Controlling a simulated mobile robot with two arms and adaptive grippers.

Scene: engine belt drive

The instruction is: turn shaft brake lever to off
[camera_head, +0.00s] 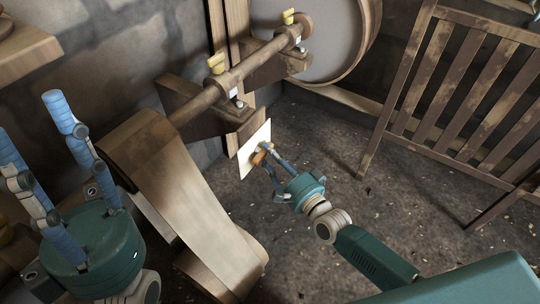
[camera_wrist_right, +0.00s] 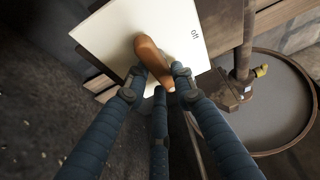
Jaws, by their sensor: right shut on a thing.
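The shaft brake lever is an orange-brown wooden handle (camera_wrist_right: 150,56) on a pale square plate (camera_wrist_right: 110,30). The word "off" is printed near the plate's edge in the right wrist view. In the head view the plate (camera_head: 250,158) stands at the middle, with the lever (camera_head: 260,154) in front of it. My right gripper (camera_head: 268,162) is shut on the lever; its fingertips (camera_wrist_right: 160,86) are around the handle's free end, which points away from "off". My left gripper (camera_head: 38,135) has its fingers spread, open and empty, at the left of the head view.
A horizontal shaft (camera_head: 240,72) with yellow-topped bearings leads to a large wheel (camera_head: 320,35). A broad belt (camera_head: 180,175) runs down over a pulley between my grippers. A wooden slatted railing (camera_head: 450,90) stands at right. The floor between is clear.

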